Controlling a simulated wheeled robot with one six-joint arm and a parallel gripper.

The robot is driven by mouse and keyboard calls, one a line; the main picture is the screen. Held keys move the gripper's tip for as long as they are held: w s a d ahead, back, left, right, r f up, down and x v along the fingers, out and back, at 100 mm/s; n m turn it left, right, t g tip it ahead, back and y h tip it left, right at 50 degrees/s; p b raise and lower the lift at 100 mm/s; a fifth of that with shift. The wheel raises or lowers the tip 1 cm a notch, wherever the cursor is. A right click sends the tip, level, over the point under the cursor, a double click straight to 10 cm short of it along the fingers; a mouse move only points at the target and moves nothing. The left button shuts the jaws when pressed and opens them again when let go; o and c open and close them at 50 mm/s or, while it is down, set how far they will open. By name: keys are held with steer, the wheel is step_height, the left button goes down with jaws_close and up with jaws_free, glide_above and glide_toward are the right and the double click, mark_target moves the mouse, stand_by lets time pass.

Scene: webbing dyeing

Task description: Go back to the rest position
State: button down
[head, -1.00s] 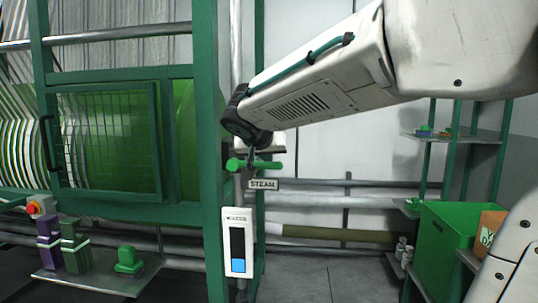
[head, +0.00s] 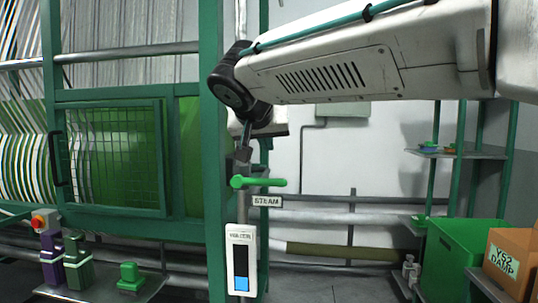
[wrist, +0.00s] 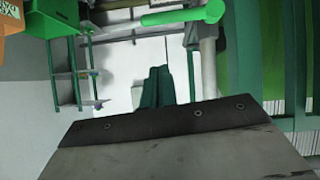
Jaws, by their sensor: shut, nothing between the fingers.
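My gripper (head: 242,155) is shut and empty. In the head view it points down just above the green steam valve handle (head: 258,182), with a small gap between them as far as I can tell. My arm reaches in from the upper right. In the wrist view the gripper's two dark green fingers (wrist: 156,86) are together, and the green handle (wrist: 180,17) shows at the top, lying across a grey pipe.
The green machine frame (head: 213,120) with its mesh door stands left of my gripper. A STEAM sign (head: 267,201) and a white gauge (head: 241,260) are below. A green bin (head: 450,265) and an orange box (head: 510,260) stand at the right. Pipes run along the wall.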

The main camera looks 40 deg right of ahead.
steer(key=shift+v, duration=0.9)
steer(key=s+a+f+n+g+y, duration=0.3)
steer(key=s+a+f+n+y, duration=0.1)
steer(key=s+f, duration=0.7)
steer(key=s+a+f+n+g+y, duration=0.3)
steer(key=s+f, duration=0.8)
steer(key=f, duration=0.5)
steer(key=shift+a+n+g+y, duration=0.3)
steer(key=shift+a+n+y, duration=0.2)
steer(key=shift+a+y, duration=0.25)
